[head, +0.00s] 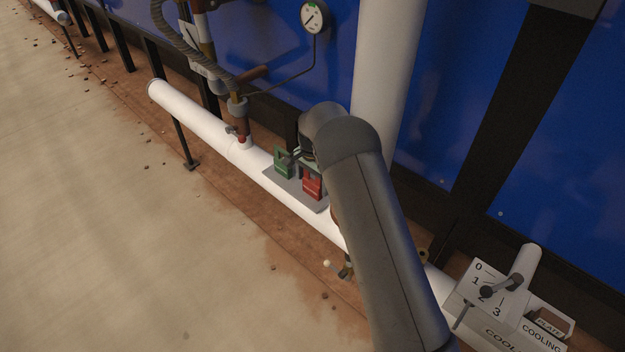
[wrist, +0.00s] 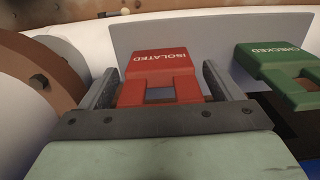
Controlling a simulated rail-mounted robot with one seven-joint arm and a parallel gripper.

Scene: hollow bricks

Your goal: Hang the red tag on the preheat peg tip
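The red tag (head: 313,187), marked ISOLATED, stands on a grey plate (head: 302,198) on the white pipe, and the wrist view shows it in the middle (wrist: 160,66). It has a square opening in its near part. My gripper (wrist: 160,80) has one finger on each side of the tag. The fingers look spread, with narrow gaps beside the tag; contact is not clear. In the head view my gripper (head: 309,160) is mostly hidden behind my arm. I cannot identify the preheat peg in either view.
A green tag (head: 283,163), marked CHECKED, stands left of the red one in the head view; the wrist view shows it at right (wrist: 283,72). A COOLING box (head: 497,305) with a lever is at lower right. The floor at left is open.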

